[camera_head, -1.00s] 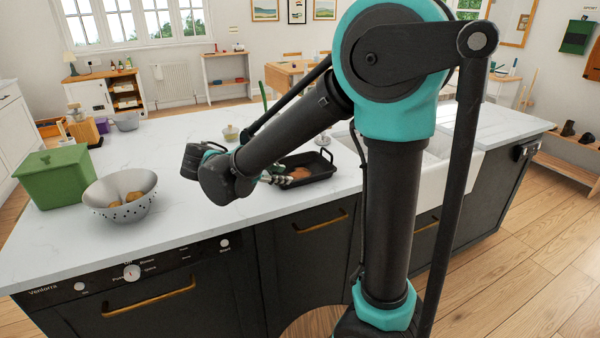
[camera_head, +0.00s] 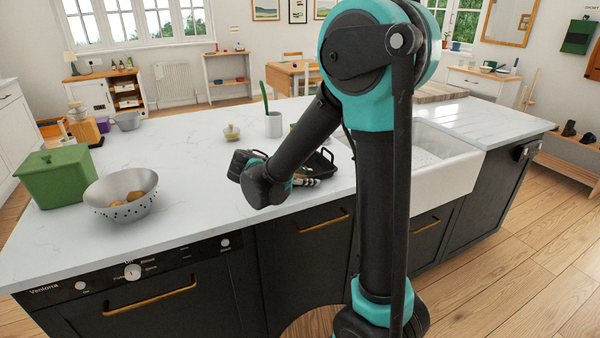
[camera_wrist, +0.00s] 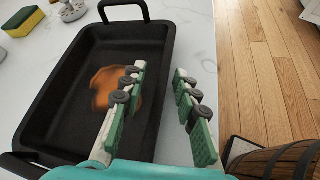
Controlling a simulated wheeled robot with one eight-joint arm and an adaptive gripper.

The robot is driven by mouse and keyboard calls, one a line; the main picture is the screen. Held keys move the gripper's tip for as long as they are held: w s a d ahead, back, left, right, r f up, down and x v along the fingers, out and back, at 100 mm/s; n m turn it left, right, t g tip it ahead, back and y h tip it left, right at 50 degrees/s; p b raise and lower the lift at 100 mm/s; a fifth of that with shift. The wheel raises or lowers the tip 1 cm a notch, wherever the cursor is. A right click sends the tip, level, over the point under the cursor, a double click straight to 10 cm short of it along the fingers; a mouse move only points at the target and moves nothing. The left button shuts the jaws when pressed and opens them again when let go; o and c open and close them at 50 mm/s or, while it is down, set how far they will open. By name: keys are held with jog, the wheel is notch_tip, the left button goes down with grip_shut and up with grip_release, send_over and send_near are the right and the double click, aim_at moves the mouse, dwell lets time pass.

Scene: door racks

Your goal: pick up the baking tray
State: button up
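The baking tray is black and rectangular with raised loop handles at its ends. In the wrist view the tray (camera_wrist: 60,85) fills the left half, with a blurred orange-brown patch on its floor. In the head view the tray (camera_head: 325,163) is mostly hidden behind my arm. My gripper (camera_wrist: 160,75) is open in the wrist view. One green-padded finger is over the tray's inside and the other is outside its right long wall, so the wall appears between them. I cannot tell whether either finger touches it. My gripper (camera_head: 306,182) is partly hidden in the head view.
A metal colander (camera_head: 122,197) with potatoes and a green bin (camera_head: 55,178) stand at the counter's left. A grey pot (camera_head: 274,125) and a small jar (camera_head: 232,132) are behind the tray. The sink (camera_head: 450,165) is to the right. A sponge (camera_wrist: 22,20) lies beyond the tray.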

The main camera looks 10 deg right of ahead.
grip_shut()
dwell(0.7)
